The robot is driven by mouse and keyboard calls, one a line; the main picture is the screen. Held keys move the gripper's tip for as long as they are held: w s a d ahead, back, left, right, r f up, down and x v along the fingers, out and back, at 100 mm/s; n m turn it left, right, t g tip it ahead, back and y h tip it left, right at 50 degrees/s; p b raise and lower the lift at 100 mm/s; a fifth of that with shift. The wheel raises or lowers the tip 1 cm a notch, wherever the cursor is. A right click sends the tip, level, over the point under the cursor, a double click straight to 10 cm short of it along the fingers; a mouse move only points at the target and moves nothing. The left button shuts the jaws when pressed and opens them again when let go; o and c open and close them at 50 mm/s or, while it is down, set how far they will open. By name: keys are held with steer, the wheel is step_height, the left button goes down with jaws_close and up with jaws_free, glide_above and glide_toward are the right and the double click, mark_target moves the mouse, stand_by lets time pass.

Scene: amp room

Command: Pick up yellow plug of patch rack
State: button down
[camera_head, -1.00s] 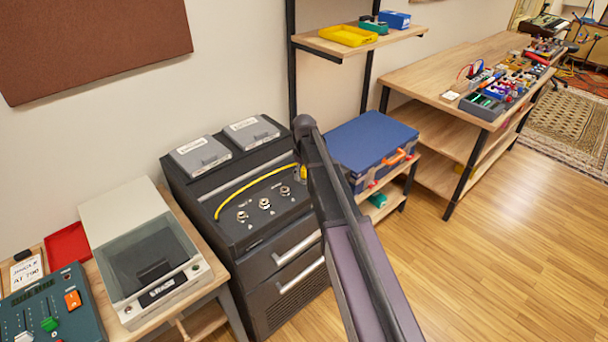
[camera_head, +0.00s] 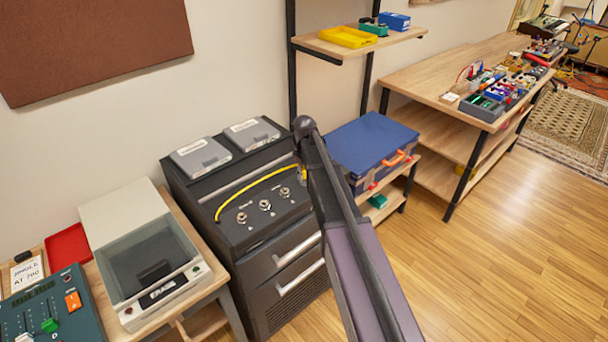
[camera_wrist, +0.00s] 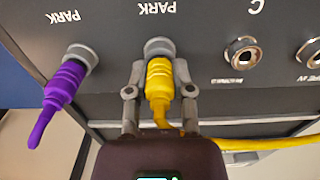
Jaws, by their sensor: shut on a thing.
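The yellow plug (camera_wrist: 158,80) sits at a socket marked PARK on the dark patch rack (camera_wrist: 205,75) in the wrist view. My gripper (camera_wrist: 160,92) is shut on the yellow plug, one finger on each side of its body. The plug's tip end meets the grey socket ring, and I cannot tell how deep it sits. The yellow cable (camera_wrist: 265,144) runs off to the right.
A purple plug (camera_wrist: 65,88) sits in the PARK socket just left of the yellow one. Empty sockets (camera_wrist: 242,54) lie to the right. A blue case (camera_head: 370,142) stands beside the rack, and a clear-lidded device (camera_head: 150,260) stands on the left table.

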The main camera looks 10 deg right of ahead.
steer(key=shift+r+p, duration=1.4)
steer(key=shift+r, duration=0.15)
steer(key=s+r+p, duration=0.1)
steer(key=s, duration=1.5)
steer(key=shift+r+p, duration=0.35)
steer(key=shift+s+d, duration=0.1)
steer(key=shift+s, duration=0.1)
